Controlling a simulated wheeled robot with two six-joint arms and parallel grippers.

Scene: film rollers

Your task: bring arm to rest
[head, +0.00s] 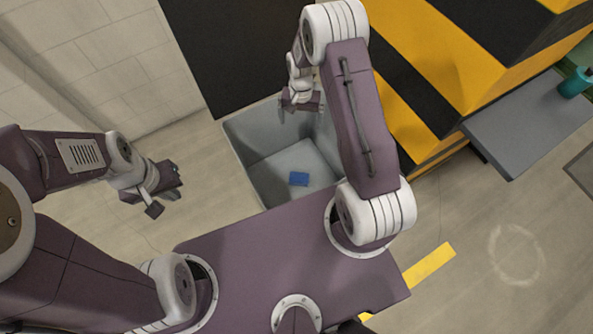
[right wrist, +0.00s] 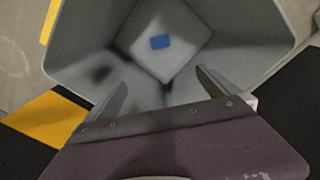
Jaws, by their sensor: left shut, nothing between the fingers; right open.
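My right gripper (head: 302,104) is above the back part of a grey bin in the head view. In the right wrist view its two fingers (right wrist: 160,92) are spread apart with nothing between them. My left gripper (head: 168,192) hangs over the floor to the left of the bin, away from any object. Its fingers are shut and hold nothing.
The grey open bin (head: 243,142) holds a small blue block (head: 299,179), also seen in the right wrist view (right wrist: 160,42). A black-and-yellow striped structure (head: 470,50) stands behind and right. A grey shelf (head: 525,125) juts out at right. Floor at left is clear.

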